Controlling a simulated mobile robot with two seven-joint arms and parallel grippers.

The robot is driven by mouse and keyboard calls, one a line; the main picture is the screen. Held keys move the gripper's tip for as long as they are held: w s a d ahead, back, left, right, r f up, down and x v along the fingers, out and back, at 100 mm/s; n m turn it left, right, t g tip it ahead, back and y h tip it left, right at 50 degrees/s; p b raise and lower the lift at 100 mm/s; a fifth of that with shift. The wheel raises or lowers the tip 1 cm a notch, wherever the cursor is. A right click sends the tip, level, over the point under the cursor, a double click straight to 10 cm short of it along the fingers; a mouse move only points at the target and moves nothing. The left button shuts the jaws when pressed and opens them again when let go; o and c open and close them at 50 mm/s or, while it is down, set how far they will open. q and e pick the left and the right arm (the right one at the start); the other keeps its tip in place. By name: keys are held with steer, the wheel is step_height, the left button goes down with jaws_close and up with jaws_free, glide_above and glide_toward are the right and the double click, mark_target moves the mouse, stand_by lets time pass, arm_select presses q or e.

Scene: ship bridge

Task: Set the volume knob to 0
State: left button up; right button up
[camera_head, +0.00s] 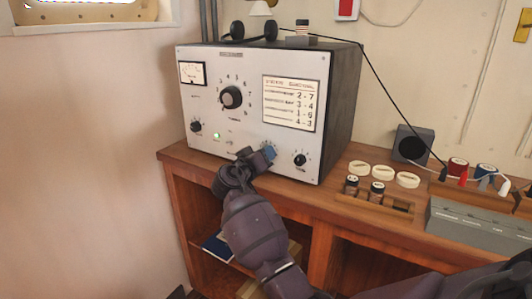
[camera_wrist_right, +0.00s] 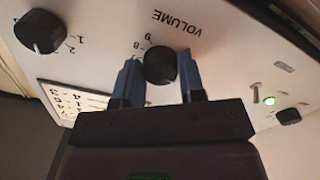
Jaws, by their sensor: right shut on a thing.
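The grey-fronted radio set (camera_head: 215,90) stands on the wooden desk. In the right wrist view, which is upside down, the black volume knob (camera_wrist_right: 160,66) sits beside the word VOLUME and scale numbers such as 8 and 9. Where its pointer stands is not clear. My right gripper (camera_head: 262,154) is at the lower front of the panel. In the wrist view, its two blue fingers (camera_wrist_right: 160,76) stand one on each side of the volume knob, shut on it. In the head view the gripper hides this knob. My left gripper is not in view.
Another black knob (camera_head: 300,160) is close to the right of my gripper, and a green lamp (camera_head: 216,135) is to its left. A large dial (camera_head: 231,97) and a printed card (camera_head: 291,103) are above. White rings and small jars crowd the desk at right.

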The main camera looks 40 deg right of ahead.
steer(key=shift+r+n+p, duration=0.3)
steer(key=shift+n+p, duration=0.15)
steer(key=shift+n, duration=0.45)
steer(key=n+p, duration=0.2)
steer(key=n, duration=0.1)
steer(key=shift+n, duration=0.4)
steer(key=shift+n+p, duration=0.5)
steer(key=shift+n, duration=0.4)
steer(key=n+p, duration=0.2)
steer(key=n, duration=0.1)
steer(key=shift+n, duration=0.3)
steer(key=shift+f+n, duration=0.15)
steer(key=shift+n, duration=0.15)
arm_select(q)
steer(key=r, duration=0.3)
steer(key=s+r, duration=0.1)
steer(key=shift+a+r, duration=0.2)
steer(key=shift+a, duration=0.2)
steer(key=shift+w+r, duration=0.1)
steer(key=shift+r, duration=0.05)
